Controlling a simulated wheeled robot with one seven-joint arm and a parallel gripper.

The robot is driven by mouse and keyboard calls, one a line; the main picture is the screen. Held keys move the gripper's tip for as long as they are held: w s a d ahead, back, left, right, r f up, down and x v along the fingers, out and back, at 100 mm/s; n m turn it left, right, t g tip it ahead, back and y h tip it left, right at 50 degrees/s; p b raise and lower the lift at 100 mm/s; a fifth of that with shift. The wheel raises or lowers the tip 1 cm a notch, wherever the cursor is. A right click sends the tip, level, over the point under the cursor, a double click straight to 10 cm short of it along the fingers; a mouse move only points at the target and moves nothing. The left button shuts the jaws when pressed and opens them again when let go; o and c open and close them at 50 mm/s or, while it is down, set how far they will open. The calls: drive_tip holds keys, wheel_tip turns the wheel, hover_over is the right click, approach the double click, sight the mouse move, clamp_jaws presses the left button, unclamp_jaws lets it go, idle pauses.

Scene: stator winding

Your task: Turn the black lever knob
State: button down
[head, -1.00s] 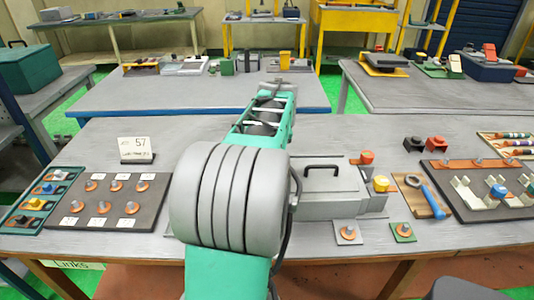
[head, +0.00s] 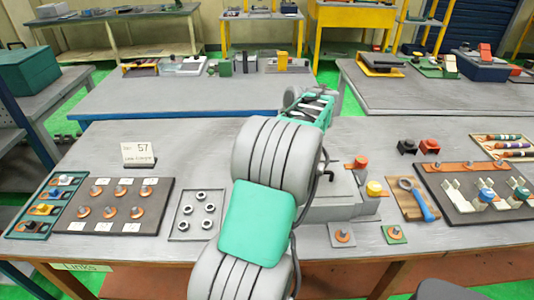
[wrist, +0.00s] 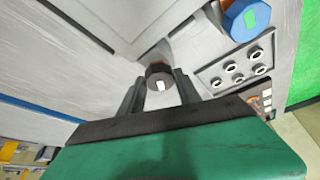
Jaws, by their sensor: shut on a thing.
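The black lever knob (wrist: 159,84), dark with a pale mark on its end, sits on an orange-brown base in the wrist view. My gripper (wrist: 160,88) is shut on it, one finger on each side. A larger blue knob (wrist: 245,18) with a green mark is to the right of it. In the head view, my arm hides the black knob and my fingertips. The grey box (head: 340,208) is partly covered by my arm there.
A plate with several nuts (head: 180,226) lies left of my arm; it also shows in the wrist view (wrist: 211,81). A red knob (head: 361,162) and a yellow knob (head: 374,188) stand at the box's right. A wrench board (head: 402,207) is farther right.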

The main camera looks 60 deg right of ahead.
drive_tip(key=n+y+p, duration=0.1)
drive_tip(key=n, duration=0.1)
drive_tip(key=n+p, duration=0.2)
drive_tip(key=shift+f+y, duration=0.3)
drive_tip(key=shift+y, duration=0.1)
drive_tip(key=shift+n, duration=0.3)
drive_tip(key=shift+f+g, duration=0.1)
drive_tip(key=shift+g, duration=0.2)
drive_tip(key=c, duration=1.3)
unclamp_jaws()
drive_tip(key=o, duration=0.5)
drive_tip(key=shift+c, duration=0.2)
drive_tip(key=p+v, duration=0.4)
drive_tip(key=v, duration=0.4)
drive_tip(key=shift+d, duration=0.15)
